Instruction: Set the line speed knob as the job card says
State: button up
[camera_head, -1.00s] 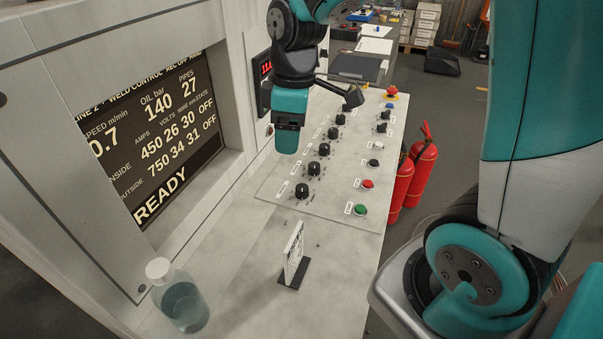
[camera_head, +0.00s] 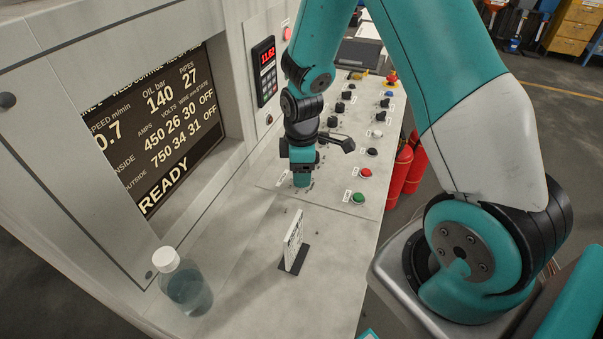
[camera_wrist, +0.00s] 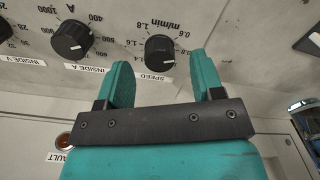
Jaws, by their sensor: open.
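The black line speed knob (camera_wrist: 161,48) is in the wrist view, with a SPEED label and an m/min scale around it. Its pointer is too small to read. My gripper (camera_wrist: 160,60) is open, its two teal fingers on either side of the knob in the picture; I cannot tell whether they touch it. In the head view my gripper (camera_head: 302,182) is low over the near end of the knob row and hides the speed knob. The job card (camera_head: 294,240) stands on a dark base on the desk, its print unreadable here. The screen (camera_head: 160,125) shows speed 0.7 and READY.
The INSIDE A knob (camera_wrist: 72,40) is close beside my fingers. More black knobs and a column of buttons, with green (camera_head: 358,198) and red (camera_head: 365,173) ones nearest, stand on the panel. A clear bottle (camera_head: 187,285) stands at the near left. Fire extinguishers (camera_head: 402,168) stand right.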

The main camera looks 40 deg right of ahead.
jog(key=shift+f, duration=1.1)
jog(key=c, duration=0.9)
